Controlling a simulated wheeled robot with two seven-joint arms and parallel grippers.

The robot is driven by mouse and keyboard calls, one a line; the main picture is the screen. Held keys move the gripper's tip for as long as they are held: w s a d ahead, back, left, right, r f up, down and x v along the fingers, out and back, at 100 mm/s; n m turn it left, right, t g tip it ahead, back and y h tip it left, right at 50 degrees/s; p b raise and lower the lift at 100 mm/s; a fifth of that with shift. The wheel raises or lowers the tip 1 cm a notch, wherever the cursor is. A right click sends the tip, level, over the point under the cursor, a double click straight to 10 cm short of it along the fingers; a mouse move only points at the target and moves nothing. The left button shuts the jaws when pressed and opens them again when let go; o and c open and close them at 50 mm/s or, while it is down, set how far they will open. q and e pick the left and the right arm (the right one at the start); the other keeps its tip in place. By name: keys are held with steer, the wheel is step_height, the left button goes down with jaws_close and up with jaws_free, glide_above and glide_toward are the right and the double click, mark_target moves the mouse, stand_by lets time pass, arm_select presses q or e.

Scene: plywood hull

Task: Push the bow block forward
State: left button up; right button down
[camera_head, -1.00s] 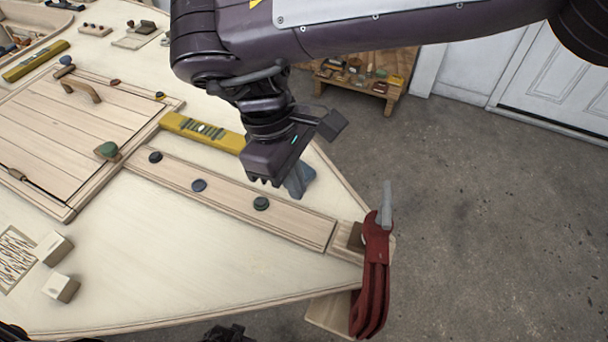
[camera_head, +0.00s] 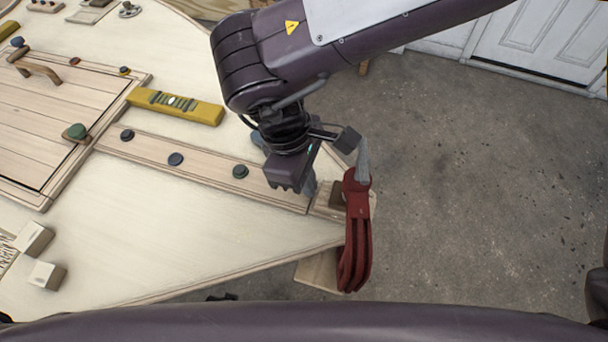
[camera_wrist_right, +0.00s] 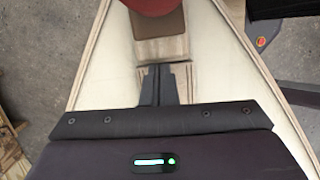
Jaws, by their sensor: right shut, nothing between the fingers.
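The bow block (camera_head: 320,203) is a small pale wooden block at the pointed end of the deck, just beyond the end of the long plank. A brown pad (camera_head: 338,196) lies on it, under a red clamp (camera_head: 357,230). In the right wrist view the bow block (camera_wrist_right: 160,48) shows ahead of the fingers, with the brown pad (camera_wrist_right: 158,22) on it. My right gripper (camera_head: 310,189) is shut and empty, pointing down at the joint between plank and block. Its fingertips (camera_wrist_right: 157,70) are close to the block's near edge; I cannot tell whether they touch. My left gripper is not in view.
The plank (camera_head: 200,165) carries several dark round knobs. A yellow level (camera_head: 176,106) lies beside it. Two pale blocks (camera_head: 46,275) sit at the left. Deck in front of the plank is clear. Grey floor (camera_head: 480,180) lies beyond the bow.

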mark_target(327, 192)
steer(key=shift+s+d, duration=0.3)
steer(key=shift+d, duration=0.5)
steer(key=shift+s+d, duration=0.25)
steer(key=shift+d, duration=0.5)
steer(key=shift+a, duration=0.1)
